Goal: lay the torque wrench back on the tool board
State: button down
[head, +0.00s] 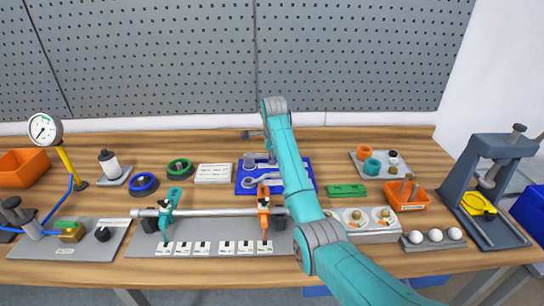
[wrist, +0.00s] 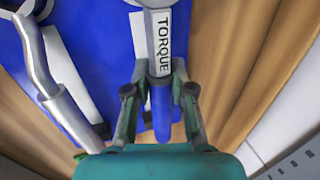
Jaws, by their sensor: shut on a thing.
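The torque wrench (wrist: 162,48) is in the wrist view, with a grey shaft marked TORQUE and a blue handle. My gripper (wrist: 160,90) has one finger on each side of it and is shut on it near the top of the handle. The blue tool board (wrist: 102,62) is beneath and to the left; I cannot tell whether the wrench touches it. In the head view the board (head: 308,181) lies mid-table, partly covered by my arm, which hides my gripper there. Another grey wrench (wrist: 62,105) lies on the board, left of my gripper.
A white block (head: 213,173) stands left of the board and a green piece (head: 346,190) right of it. A long rod fixture (head: 215,212) with an orange clamp (head: 263,205) is in front. Bare wood shows behind the board, before the grey pegboard (head: 150,60).

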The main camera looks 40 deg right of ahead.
jog(key=shift+f, duration=0.2)
jog(key=c, duration=0.9)
grip_release()
jog(key=v, duration=1.2)
